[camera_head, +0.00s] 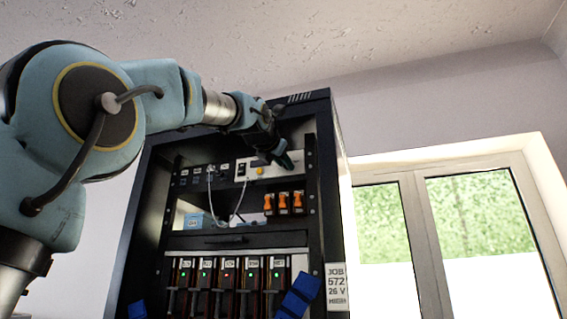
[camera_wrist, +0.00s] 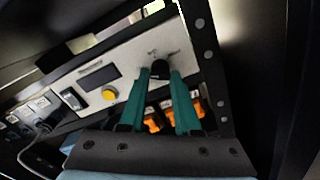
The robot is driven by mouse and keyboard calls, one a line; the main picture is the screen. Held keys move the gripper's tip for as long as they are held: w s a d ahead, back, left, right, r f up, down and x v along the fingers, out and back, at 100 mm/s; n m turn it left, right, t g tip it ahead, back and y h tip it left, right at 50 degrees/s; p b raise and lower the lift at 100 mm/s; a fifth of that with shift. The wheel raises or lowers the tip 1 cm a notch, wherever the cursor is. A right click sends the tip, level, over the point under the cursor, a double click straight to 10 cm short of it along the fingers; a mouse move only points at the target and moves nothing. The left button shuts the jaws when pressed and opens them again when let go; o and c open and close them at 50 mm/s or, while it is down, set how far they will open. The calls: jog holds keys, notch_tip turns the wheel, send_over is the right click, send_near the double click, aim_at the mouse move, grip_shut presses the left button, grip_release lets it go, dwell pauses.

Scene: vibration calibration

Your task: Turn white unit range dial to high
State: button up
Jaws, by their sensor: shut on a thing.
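The white unit (camera_head: 266,170) is a pale panel in the upper part of the black rack, and it fills the upper middle of the wrist view (camera_wrist: 119,90). Its range dial (camera_wrist: 160,69) is a dark round knob at the panel's right end, with small markings above it that I cannot read. My gripper (camera_wrist: 161,78) has its two green fingers on either side of the dial, shut on it. In the head view my gripper (camera_head: 285,160) covers the panel's right part, hiding the dial. The dial's pointer direction cannot be made out.
The panel also has a yellow button (camera_wrist: 109,94), a dark display (camera_wrist: 100,77) and a rocker switch (camera_wrist: 71,99). Orange parts (camera_head: 283,203) sit just below. The black rack's side post (camera_wrist: 207,65) is close on the right.

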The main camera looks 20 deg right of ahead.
grip_shut()
jog(key=shift+m, duration=0.4)
jog(key=m, duration=2.3)
jog(key=shift+r, duration=0.3)
jog(key=o, duration=0.9)
grip_release()
jog(key=shift+c, duration=0.2)
